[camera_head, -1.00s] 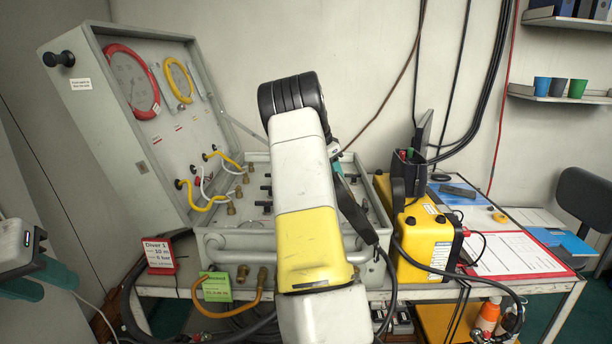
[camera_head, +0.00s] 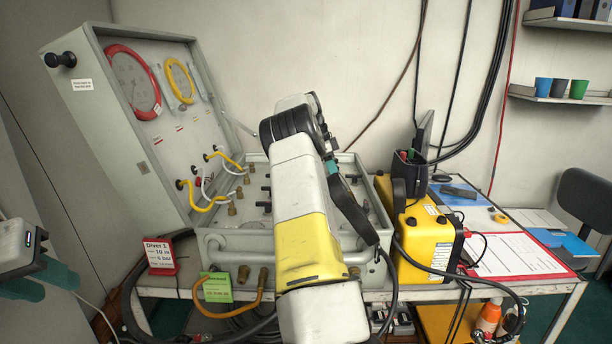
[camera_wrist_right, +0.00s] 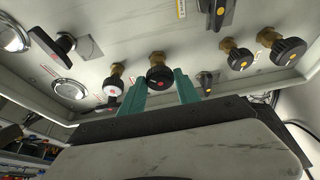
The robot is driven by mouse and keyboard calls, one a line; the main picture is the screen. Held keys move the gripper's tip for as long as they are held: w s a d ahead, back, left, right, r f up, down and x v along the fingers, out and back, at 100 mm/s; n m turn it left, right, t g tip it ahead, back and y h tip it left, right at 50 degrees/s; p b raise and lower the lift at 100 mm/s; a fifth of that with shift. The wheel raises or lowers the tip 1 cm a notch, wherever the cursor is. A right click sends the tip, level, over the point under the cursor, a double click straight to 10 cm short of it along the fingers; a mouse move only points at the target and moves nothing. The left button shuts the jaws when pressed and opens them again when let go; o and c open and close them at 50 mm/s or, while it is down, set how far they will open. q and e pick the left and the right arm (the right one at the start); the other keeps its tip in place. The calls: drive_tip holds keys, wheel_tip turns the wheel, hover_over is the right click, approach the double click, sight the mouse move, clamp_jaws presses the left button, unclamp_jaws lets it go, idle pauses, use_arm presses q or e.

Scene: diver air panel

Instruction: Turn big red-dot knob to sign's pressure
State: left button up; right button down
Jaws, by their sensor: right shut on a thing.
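In the right wrist view, the black knob with a reddish-orange dot (camera_wrist_right: 158,78) sits on a brass stem on the grey panel. My right gripper (camera_wrist_right: 160,92) has its teal fingers on either side of this knob and is shut on it. In the head view my right arm hides this knob and gripper. The red sign (camera_head: 160,257) at the case's front left reads Diver 1 and 10 m, with a bar figure too small to read surely. My left gripper (camera_head: 42,283) is at the left edge, its teal fingers apart and empty, away from the panel.
The open case lid (camera_head: 130,110) bears a red-rimmed gauge (camera_head: 132,82) and a yellow-rimmed gauge (camera_head: 179,80). A yellow box (camera_head: 425,240) stands right of the case.

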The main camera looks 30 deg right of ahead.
drive_tip(key=c, duration=0.9)
unclamp_jaws()
drive_tip(key=shift+v, duration=3.85)
